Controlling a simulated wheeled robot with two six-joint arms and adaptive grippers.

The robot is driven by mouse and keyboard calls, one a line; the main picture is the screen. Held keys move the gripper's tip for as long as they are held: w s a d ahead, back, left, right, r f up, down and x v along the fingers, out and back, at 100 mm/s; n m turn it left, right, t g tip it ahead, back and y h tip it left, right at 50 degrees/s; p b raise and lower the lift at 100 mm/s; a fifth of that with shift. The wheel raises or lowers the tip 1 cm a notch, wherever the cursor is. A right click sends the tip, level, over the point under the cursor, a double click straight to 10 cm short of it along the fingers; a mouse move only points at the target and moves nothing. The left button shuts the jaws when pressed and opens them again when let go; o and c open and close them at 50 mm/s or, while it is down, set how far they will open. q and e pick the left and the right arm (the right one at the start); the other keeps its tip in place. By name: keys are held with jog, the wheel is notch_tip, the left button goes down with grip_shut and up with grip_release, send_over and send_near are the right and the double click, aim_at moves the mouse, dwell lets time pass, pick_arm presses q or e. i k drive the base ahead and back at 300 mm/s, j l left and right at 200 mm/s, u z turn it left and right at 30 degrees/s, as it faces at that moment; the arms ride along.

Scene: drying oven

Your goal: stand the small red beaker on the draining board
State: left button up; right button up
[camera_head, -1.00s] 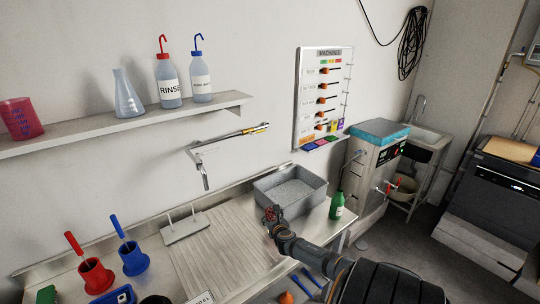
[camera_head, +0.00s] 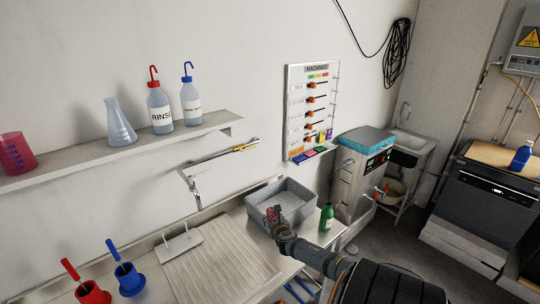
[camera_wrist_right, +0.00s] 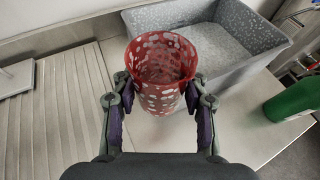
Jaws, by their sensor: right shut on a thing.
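The small red beaker, a cup with pale spots or holes, is between the fingers of my right gripper (camera_wrist_right: 159,84). In the right wrist view the red beaker (camera_wrist_right: 160,62) is upright with its open rim facing the camera. In the head view my right gripper (camera_head: 273,215) and a bit of red show small in front of the grey basin. The ribbed draining board (camera_head: 215,265) lies to the left of the gripper; it also shows in the right wrist view (camera_wrist_right: 75,115). My left gripper is not in view.
The grey speckled basin (camera_head: 283,203) stands just behind the gripper. A green bottle (camera_head: 326,217) is to its right. A small peg rack (camera_head: 178,247) stands at the board's left. A larger red beaker (camera_head: 15,155) is on the shelf. The board's ribbed surface looks clear.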

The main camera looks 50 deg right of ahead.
aim_at(249, 272)
jog(key=i+l+z, duration=0.1)
jog(key=z, duration=0.25)
jog(key=i+l+z, duration=0.1)
jog(key=z, duration=0.25)
jog(key=i+l+z, duration=0.15)
jog(key=z, duration=0.15)
